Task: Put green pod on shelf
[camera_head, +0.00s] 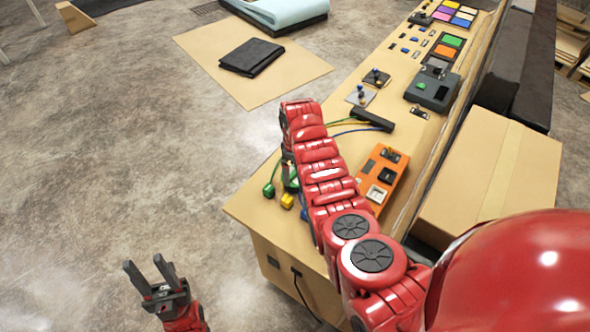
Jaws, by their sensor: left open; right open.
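A green pod (269,190) lies at the near left edge of the tan console top (240,209), beside the end of a green cable. My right arm reaches over the console from the lower right. My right gripper (291,182) points down just right of the green pod, apart from it. It is open, mostly hidden by my arm. My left gripper (150,273) is open and empty over the floor at the lower left, well away from the console. I cannot clearly make out a shelf.
A yellow pod (287,201) sits close to the green one. An orange panel (383,178) and a black bar (372,120) with cables are to the right. Bare floor lies at left.

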